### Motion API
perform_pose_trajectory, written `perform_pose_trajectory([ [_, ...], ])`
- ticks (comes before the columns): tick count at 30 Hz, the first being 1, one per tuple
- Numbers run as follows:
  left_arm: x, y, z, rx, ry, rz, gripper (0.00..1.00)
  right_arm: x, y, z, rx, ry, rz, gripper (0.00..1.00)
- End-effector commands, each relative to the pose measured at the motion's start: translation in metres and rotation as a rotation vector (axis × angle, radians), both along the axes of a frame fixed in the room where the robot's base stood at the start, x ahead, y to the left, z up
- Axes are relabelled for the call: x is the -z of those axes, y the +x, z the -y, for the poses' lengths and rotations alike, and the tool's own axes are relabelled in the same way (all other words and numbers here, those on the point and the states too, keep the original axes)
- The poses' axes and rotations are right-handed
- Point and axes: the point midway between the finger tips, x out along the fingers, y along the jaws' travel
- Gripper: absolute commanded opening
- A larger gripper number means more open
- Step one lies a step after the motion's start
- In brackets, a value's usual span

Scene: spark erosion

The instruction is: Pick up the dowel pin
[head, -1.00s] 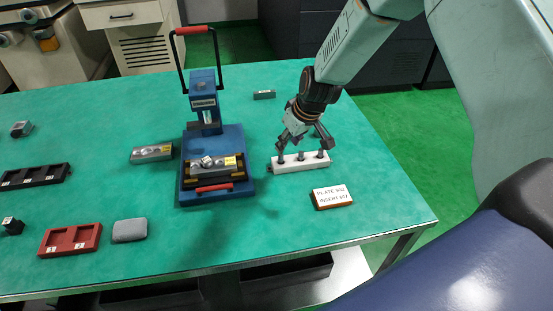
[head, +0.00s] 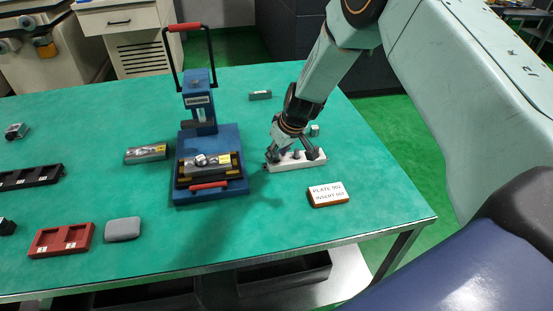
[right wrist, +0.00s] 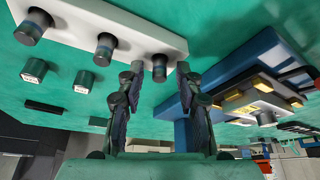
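A white block (head: 300,164) with a row of dark upright dowel pins stands right of the blue press. In the right wrist view the block (right wrist: 75,12) shows with three pins: one at the far end (right wrist: 34,27), a middle one (right wrist: 105,47) and one nearest the press (right wrist: 159,67). My right gripper (head: 290,151) is low over the block. In the right wrist view its open fingers (right wrist: 161,72) stand on either side of the nearest pin, with a gap visible at both sides. In the head view the gripper partly hides the pins. My left gripper is not in view.
The blue press (head: 209,139) with a loaded fixture stands left of the block. A labelled plate (head: 328,194) lies in front of it. Small labelled grey-green pieces (right wrist: 84,81) stand behind the block. A red tray (head: 61,240) and grey pad (head: 123,230) lie at left front.

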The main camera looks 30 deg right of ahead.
Motion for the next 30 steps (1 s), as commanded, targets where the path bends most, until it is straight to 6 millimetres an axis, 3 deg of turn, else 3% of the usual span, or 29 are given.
perform_pose_trajectory([
  [11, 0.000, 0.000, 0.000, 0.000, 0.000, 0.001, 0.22, 0.000, 0.000, 0.000, 0.000, 0.000, 0.000, 0.01],
  [24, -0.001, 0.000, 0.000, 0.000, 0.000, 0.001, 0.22, -0.002, 0.000, 0.000, 0.000, 0.000, 0.000, 0.00],
  [30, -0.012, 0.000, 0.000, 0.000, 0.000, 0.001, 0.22, -0.030, 0.001, 0.000, -0.001, 0.000, 0.004, 0.00],
])
